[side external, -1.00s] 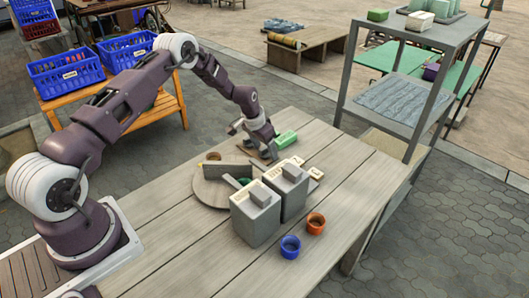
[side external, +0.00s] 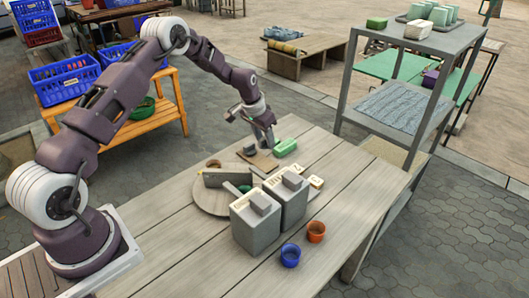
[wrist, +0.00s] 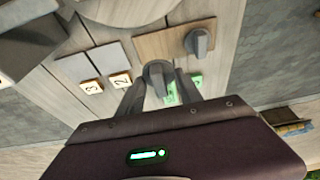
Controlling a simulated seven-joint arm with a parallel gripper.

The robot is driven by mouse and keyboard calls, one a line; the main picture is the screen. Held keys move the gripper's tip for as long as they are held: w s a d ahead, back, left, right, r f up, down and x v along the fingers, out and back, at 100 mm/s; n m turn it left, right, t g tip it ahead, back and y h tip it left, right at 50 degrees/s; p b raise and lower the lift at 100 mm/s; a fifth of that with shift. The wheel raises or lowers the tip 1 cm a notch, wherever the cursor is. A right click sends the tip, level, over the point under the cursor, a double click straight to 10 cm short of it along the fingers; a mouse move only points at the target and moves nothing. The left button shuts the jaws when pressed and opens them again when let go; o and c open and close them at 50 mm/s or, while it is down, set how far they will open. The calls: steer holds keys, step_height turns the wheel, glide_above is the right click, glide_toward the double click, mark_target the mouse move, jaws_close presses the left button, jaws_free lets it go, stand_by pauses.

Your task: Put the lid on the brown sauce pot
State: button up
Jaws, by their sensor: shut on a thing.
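My gripper (side external: 268,143) is above the far end of the table. In the wrist view, my gripper (wrist: 160,92) is shut on a grey lid (wrist: 157,70) with a raised grip. A second grey lid (wrist: 199,42) rests on a brown wooden board (wrist: 160,46); it also shows in the side view (side external: 249,150). A small brown pot (side external: 213,163) sits on the round wooden disc (side external: 205,203), partly hidden by an upright panel (side external: 227,177). A green pot (side external: 244,188) shows partly behind the grey boxes. An orange-brown pot (side external: 316,231) and a blue pot (side external: 291,254) stand near the front edge.
Two tall grey boxes (side external: 256,228) with blocks on top stand between the disc and the front pots. A green block (side external: 285,147) and numbered tiles (wrist: 121,80) lie near the board. A grey shelf (side external: 420,130) stands right of the table. The left table planks are clear.

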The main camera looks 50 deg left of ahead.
steer(key=shift+s+a+r, duration=0.2)
steer(key=shift+r, duration=0.45)
steer(key=shift+s+a+r, duration=0.2)
steer(key=shift+r, duration=0.4)
steer(key=s+a+n, duration=0.1)
steer(key=s+a, duration=0.2)
steer(key=s, duration=0.5)
steer(key=s+a+n, duration=0.1)
steer(key=s+a, duration=0.2)
steer(key=s, duration=0.5)
steer(key=shift+s+x, duration=0.2)
steer(key=shift+x, duration=0.85)
steer(key=shift+s+x, duration=0.15)
steer(key=shift+x, duration=0.95)
steer(key=shift+f, duration=0.55)
steer(key=o, duration=1.9)
steer(key=shift+c, duration=0.2)
step_height(320, 180, up, 7)
